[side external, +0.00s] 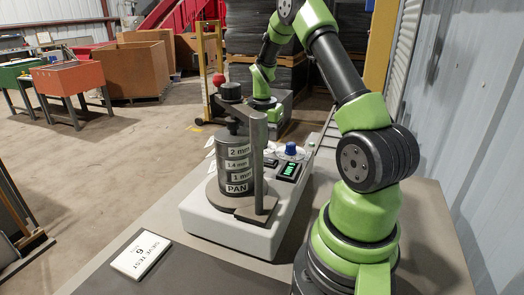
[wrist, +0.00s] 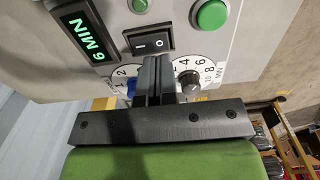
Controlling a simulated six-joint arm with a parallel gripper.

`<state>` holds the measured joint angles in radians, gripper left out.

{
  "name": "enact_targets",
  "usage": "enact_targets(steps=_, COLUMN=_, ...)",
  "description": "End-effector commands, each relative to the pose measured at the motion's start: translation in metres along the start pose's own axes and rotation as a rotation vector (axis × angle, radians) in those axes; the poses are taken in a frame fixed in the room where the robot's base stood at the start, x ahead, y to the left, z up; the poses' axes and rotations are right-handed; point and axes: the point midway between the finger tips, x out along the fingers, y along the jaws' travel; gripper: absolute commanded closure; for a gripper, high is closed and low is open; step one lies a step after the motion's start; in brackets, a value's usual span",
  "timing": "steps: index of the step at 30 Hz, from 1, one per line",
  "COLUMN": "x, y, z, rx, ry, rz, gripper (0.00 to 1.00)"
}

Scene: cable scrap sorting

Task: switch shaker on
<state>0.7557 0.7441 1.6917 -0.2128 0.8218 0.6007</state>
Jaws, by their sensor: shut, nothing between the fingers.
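The shaker (side external: 225,222) is a pale box on the grey bench, with a dark sieve stack (side external: 228,185) clamped on top. In the wrist view its panel shows a black rocker switch (wrist: 148,40) marked with a line and a circle; I cannot tell which side is pressed. A lit green display (wrist: 82,33) reads 6 MIN. My gripper (wrist: 154,62) is shut and empty, its tips just below the rocker in the wrist view. I cannot tell whether they touch. In the side view its fingers are hidden behind the sieve stack and post.
The wrist view shows a green button (wrist: 212,15), a numbered dial (wrist: 213,66) and a blue knob (wrist: 131,87) near the fingers. A dark post (side external: 258,165) stands beside the stack. A SIEVE TEST card (side external: 141,256) lies on the bench's front left.

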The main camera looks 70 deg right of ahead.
Motion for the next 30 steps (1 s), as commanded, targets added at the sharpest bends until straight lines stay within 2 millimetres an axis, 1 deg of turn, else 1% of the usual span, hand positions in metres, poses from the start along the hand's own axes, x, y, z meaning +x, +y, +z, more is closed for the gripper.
enact_targets(steps=1, x=0.009, y=0.0, z=0.001, rx=0.0, ry=-0.004, rz=0.003, gripper=1.0)
enact_targets(steps=3, x=0.018, y=0.0, z=0.0, rx=0.0, ry=-0.003, rz=0.002, gripper=1.0)
enact_targets(steps=6, x=0.028, y=0.0, z=0.0, rx=-0.001, ry=-0.001, rz=0.001, gripper=1.0)
enact_targets(steps=9, x=0.033, y=0.0, z=0.0, rx=0.0, ry=0.0, rz=-0.001, gripper=1.0)
enact_targets(steps=19, x=0.034, y=0.0, z=0.0, rx=0.0, ry=0.001, rz=-0.002, gripper=1.0)
enact_targets(steps=22, x=0.039, y=-0.001, z=0.0, rx=-0.002, ry=0.0, rz=0.0, gripper=1.0)
enact_targets(steps=30, x=0.039, y=0.0, z=0.0, rx=-0.002, ry=0.0, rz=0.001, gripper=1.0)
